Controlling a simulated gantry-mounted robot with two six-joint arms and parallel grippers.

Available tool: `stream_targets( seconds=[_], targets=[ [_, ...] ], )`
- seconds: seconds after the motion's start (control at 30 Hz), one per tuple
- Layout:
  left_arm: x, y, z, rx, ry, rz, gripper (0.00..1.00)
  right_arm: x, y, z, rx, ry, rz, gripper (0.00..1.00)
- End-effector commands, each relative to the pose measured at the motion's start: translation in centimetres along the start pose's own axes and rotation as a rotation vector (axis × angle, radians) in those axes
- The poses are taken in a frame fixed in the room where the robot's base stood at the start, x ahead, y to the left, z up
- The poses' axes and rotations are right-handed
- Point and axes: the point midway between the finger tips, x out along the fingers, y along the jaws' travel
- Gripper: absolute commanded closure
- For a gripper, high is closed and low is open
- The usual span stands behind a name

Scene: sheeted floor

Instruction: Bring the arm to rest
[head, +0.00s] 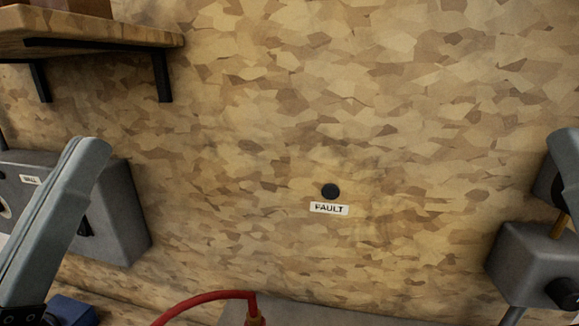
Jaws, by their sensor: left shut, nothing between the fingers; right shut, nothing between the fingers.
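A grey link of my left arm (60,220) rises slanting along the left edge, in front of a grey box. A grey link of what looks like my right arm (567,170) is cut off by the right edge. No fingers of either gripper can be made out in the head view. Neither visible link is seen holding anything.
A grey box (120,215) with a small label is at the left. A wooden shelf (110,35) on black brackets is upper left. A round black fitting (330,191) sits above a FAULT label (329,209) on the patterned wall. A red hose (205,298) curves below. Another grey box (520,262) is right.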

Motion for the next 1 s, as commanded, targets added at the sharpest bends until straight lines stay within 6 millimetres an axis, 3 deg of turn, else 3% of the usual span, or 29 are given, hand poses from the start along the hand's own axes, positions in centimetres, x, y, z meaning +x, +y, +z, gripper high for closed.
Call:
stream_targets(
  seconds=[0.03, 0.1, 0.13, 0.37, 0.8, 1.0],
  targets=[
    [-0.5, -1.4, -1.9, 0.098, 0.049, -0.075, 1.0, -0.1, 0.0, 0.1, 0.0, 0.0, 0.0, 1.0],
    [-1.2, -3.8, -2.9, 0.261, 0.068, -0.192, 1.0, -0.1, 0.0, 0.1, 0.0, 0.0, 0.0, 1.0],
    [1.0, -3.5, -5.0, 0.247, 0.066, -0.182, 1.0, 2.2, 0.0, -1.9, 0.0, -0.003, 0.0, 1.0],
    [7.5, -3.1, -11.4, 0.238, 0.061, -0.177, 1.0, 9.1, 0.0, -8.4, 0.0, 0.001, 0.0, 1.0],
    [22.4, -2.4, -26.6, 0.236, 0.058, -0.177, 1.0, 24.8, 0.1, -22.9, 0.0, 0.0, 0.0, 1.0],
    [25.5, -2.2, -29.7, 0.236, 0.058, -0.177, 1.0, 28.0, 0.1, -25.8, 0.0, 0.0, 0.0, 1.0]
  ],
)
